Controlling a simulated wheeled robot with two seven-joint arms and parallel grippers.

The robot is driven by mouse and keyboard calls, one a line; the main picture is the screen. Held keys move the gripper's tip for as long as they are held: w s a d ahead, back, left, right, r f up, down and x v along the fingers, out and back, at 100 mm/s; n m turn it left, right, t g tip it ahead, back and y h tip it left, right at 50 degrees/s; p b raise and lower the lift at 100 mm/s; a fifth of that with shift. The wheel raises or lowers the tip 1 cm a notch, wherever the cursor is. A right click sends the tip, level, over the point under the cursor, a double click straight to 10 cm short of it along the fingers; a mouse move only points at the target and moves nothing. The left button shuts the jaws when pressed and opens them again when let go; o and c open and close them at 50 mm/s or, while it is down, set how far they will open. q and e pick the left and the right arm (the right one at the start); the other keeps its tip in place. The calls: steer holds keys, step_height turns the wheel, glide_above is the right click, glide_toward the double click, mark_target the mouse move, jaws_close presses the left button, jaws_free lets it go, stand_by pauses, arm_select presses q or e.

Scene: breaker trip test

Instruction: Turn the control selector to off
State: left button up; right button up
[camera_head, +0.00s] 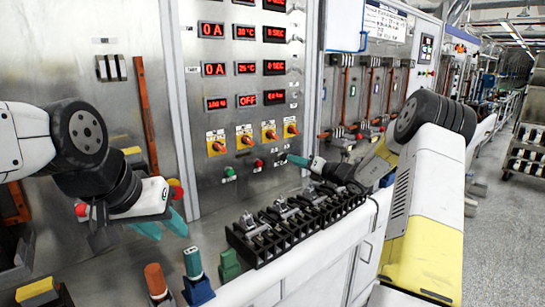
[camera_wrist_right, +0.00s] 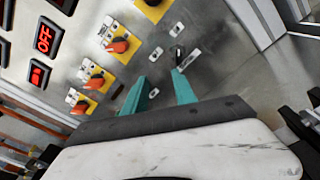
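A metal control panel (camera_head: 245,110) carries a row of orange rotary knobs on yellow plates (camera_head: 243,137). Below them are a green button (camera_head: 229,172), a red button (camera_head: 258,163) and a small dark selector (camera_head: 282,157). In the right wrist view the dark selector (camera_wrist_right: 180,54) stands just beyond the fingertips, closer to the right-hand finger. My right gripper (camera_head: 290,158) has its teal fingers pointing at the panel beside this selector; the wrist view shows them apart and empty (camera_wrist_right: 161,76). Contact and the selector's setting cannot be told. My left gripper (camera_head: 166,232) is open and empty, left of the bench.
Black breaker blocks (camera_head: 270,233) line the bench ledge below the panel. Green (camera_head: 192,263) and orange (camera_head: 155,279) handled pieces stand at the front left. Red digital displays (camera_head: 247,99) sit above the knobs; one reads OFF. An aisle is free at the right.

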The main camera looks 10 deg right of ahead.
mark_target(284, 157)
steer(key=w+a+f+m+t+h, duration=0.1)
steer(key=w+a+m, duration=0.1)
steer(key=w, duration=0.7)
steer(key=shift+f+m, duration=0.3)
steer(key=shift+f, duration=0.1)
jaws_close()
